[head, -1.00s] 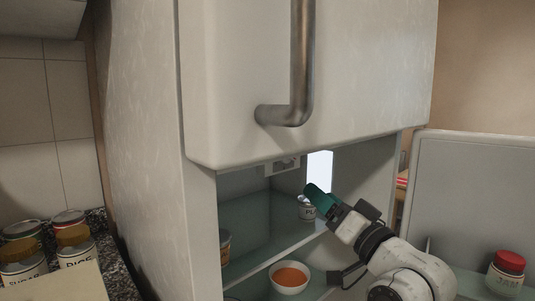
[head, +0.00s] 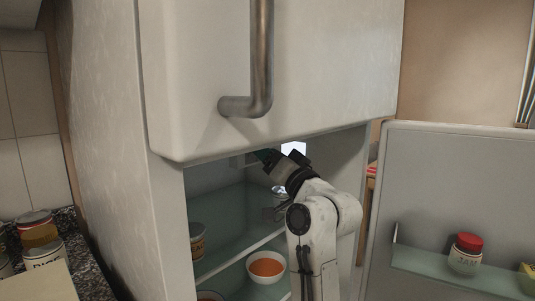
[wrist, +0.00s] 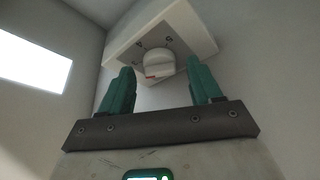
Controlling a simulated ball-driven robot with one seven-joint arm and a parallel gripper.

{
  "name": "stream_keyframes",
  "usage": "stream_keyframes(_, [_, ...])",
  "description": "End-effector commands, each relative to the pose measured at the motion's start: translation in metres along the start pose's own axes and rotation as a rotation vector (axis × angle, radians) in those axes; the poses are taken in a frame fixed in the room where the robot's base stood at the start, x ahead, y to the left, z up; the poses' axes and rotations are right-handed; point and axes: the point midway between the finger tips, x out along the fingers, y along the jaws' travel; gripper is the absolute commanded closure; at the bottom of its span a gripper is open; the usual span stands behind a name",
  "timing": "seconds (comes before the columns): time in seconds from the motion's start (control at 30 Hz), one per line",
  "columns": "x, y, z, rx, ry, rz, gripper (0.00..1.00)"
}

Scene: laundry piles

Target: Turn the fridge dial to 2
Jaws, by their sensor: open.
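The fridge dial (wrist: 158,63) is a round white knob with a red mark at its lower left, in the wrist view. In the head view my gripper (head: 268,157) reaches inside the open fridge (head: 225,215) under the upper compartment's edge, and the dial is hidden there.
The upper door (head: 330,70) with its metal handle (head: 262,60) hangs above my arm. The open lower door (head: 450,200) stands at right with a red-lidded jar (head: 466,254). A bowl of orange soup (head: 266,268) is on a shelf below. A bright light panel (wrist: 32,60) glows at left.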

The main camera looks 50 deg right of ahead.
Motion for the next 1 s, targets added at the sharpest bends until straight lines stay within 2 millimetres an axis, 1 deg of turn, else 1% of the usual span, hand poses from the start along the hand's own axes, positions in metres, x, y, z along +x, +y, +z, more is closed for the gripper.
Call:
stream_keyframes(0.23, [0.0003,0.0,0.0001,0.0,0.0,0.0,0.37])
stream_keyframes(0.8, [0.0,0.0003,0.0001,0.0,-0.001,0.001,0.92])
stream_keyframes(1.0, [-0.0003,0.0011,0.0003,-0.011,0.0,-0.003,0.92])
